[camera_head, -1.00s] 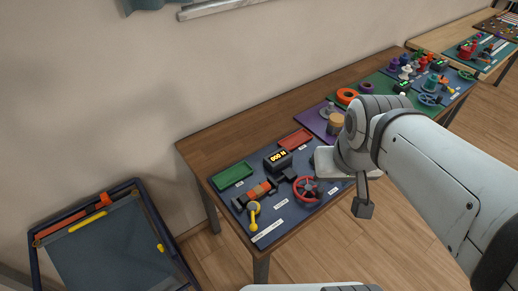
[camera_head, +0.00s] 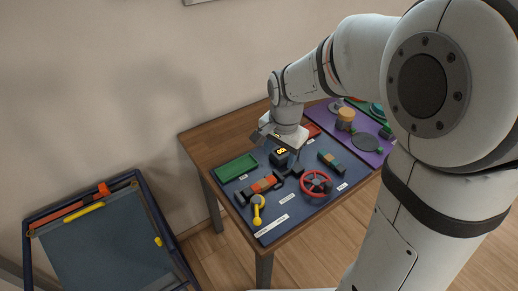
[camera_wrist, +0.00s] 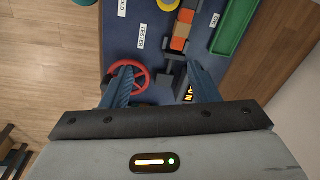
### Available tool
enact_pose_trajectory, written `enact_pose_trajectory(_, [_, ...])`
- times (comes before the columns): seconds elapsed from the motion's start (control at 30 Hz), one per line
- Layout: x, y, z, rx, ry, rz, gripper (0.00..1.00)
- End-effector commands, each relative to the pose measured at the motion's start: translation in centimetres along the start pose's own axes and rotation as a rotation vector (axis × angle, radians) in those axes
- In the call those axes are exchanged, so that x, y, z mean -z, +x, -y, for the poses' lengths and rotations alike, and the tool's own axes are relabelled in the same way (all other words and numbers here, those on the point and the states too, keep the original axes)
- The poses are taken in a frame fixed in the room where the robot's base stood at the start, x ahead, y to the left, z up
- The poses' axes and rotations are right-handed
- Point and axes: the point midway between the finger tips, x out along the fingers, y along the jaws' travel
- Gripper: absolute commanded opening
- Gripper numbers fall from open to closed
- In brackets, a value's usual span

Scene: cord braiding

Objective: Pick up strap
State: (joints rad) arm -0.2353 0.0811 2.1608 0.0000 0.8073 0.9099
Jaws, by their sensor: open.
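A short segmented strap-like piece in orange and dark tones (camera_head: 262,185) lies on the dark blue mat, in line with the black tester fixture (camera_head: 289,170). It also shows at the top of the wrist view (camera_wrist: 181,36). A second segmented piece in teal and dark tones (camera_head: 332,163) lies further right on the mat. I cannot tell which of the two is the strap. My gripper (camera_wrist: 160,70) is open and empty. It hangs above the back of the mat, near the numeric display (camera_head: 281,152), apart from both pieces. Its fingertips are mostly hidden in the head view.
A green tray (camera_head: 236,168) is at the left and a red tray (camera_head: 311,130) behind. A purple mat (camera_head: 367,158) adjoins on the right. Bare wood (camera_head: 203,143) is free at the back left.

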Motion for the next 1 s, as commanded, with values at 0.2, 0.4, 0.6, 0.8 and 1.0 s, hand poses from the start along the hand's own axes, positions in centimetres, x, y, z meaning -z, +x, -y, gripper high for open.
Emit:
enact_pose_trajectory(0.2, [-0.5,8.2,4.9,-0.059,0.211,0.039,0.55])
enact_pose_trajectory(0.4, [-0.9,11.0,6.4,-0.081,0.298,0.045,0.55])
enact_pose_trajectory(0.6, [-1.0,13.1,6.3,-0.084,0.308,0.046,0.55])
enact_pose_trajectory(0.8, [-0.9,15.5,5.4,-0.087,0.308,0.047,0.55])
enact_pose_trajectory(1.0, [-0.9,18.1,5.1,-0.083,0.307,0.046,0.55])
